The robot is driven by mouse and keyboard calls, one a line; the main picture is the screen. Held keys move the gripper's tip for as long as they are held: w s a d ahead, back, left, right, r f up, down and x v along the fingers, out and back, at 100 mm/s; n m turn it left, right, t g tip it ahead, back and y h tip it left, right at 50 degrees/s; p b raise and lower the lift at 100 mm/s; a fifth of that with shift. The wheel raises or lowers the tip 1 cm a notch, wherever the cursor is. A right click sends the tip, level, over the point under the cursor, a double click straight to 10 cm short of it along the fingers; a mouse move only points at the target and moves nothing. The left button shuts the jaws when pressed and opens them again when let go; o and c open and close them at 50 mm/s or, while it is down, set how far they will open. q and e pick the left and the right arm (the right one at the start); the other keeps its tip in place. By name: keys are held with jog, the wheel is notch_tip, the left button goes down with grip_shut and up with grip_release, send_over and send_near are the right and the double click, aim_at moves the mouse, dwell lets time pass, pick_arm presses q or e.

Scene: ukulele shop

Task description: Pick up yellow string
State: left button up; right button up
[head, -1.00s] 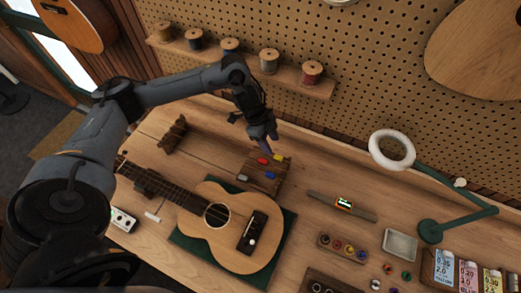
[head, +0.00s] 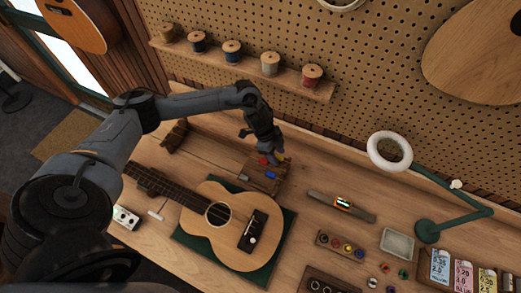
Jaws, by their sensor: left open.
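A small wooden block (head: 262,185) on the bench carries small coloured pieces: a red one (head: 263,161), a blue one (head: 271,175) and a grey one (head: 243,177). The yellow piece, likely the yellow string, does not show now; my left gripper covers the far right part of the block where it was. My left gripper (head: 277,157) points down over that far right corner, with its jaws open. Whether the yellow piece is between the fingers cannot be seen. My right gripper is not in view.
A ukulele (head: 232,225) lies on a green mat (head: 190,241) just in front of the block. A dark wooden stand (head: 174,136) is to its left. A tuner strip (head: 341,206), a metal tray (head: 397,244) and a green lamp (head: 428,231) stand to the right. Spools line a shelf (head: 290,84) behind.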

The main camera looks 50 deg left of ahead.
pick_arm(q)
grip_shut()
jog(key=shift+r, duration=0.15)
jog(key=shift+r, duration=0.5)
notch_tip(320, 180, up, 2)
jog(key=shift+r+b, duration=0.2)
jog(key=shift+b, duration=0.35)
jog(key=s+d+r+p, duration=0.2)
jog(key=d+r+p, duration=0.2)
jog(key=d+r, duration=0.7)
jog(key=shift+d+r, duration=0.25)
jog(key=shift+r, duration=0.45)
